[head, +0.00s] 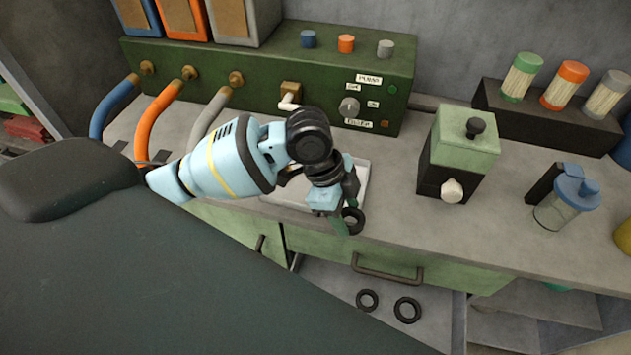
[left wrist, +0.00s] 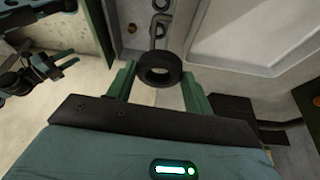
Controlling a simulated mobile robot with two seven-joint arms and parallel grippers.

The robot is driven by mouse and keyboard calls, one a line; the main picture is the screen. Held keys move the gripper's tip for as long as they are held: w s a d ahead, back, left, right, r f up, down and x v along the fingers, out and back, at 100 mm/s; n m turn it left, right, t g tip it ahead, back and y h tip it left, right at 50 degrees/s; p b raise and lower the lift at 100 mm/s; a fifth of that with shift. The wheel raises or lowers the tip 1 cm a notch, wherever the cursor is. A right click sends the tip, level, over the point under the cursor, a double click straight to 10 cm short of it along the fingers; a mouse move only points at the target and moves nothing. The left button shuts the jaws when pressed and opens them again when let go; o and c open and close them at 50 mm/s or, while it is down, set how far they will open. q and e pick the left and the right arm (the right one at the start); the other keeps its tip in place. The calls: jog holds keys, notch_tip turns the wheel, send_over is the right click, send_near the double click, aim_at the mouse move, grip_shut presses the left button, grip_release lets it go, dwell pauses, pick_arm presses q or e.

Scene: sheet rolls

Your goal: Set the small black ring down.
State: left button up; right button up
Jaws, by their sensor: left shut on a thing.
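The small black ring (head: 353,220) is held upright at the tips of my left gripper (head: 341,221), above the front edge of the bench. In the left wrist view the ring (left wrist: 160,69) sits between the two green fingers (left wrist: 161,85), which are shut on it. Two other black rings, one smaller (head: 367,300) and one larger (head: 407,309), lie flat in the open drawer (head: 330,285) below. What seems to be my right gripper (left wrist: 57,65) shows small at the left of the left wrist view; its opening is unclear.
A white tray (head: 361,180) lies on the bench behind my left gripper, partly hidden. A green control box (head: 255,70) with hoses stands at the back. A green and black box (head: 458,155) and a glass jar (head: 563,205) stand to the right.

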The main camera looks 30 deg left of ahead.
pick_arm(q)
jog(key=w+a, duration=0.3)
jog(key=a, duration=0.1)
jog(key=w+a+f, duration=0.1)
jog(key=w+a, duration=0.2)
jog(key=a, duration=0.2)
jog(key=w+a, duration=0.3)
jog(key=a, duration=0.1)
jog(key=shift+a+f, duration=0.2)
jog(key=shift+f, duration=1.8)
jog(key=shift+f, duration=0.1)
jog(key=o, duration=0.5)
jog(key=shift+f, duration=0.1)
jog(key=o, duration=0.4)
jog(key=shift+o, duration=0.2)
jog(key=v, duration=1.2)
jog(key=shift+r, duration=0.25)
jog(key=shift+d, duration=0.1)
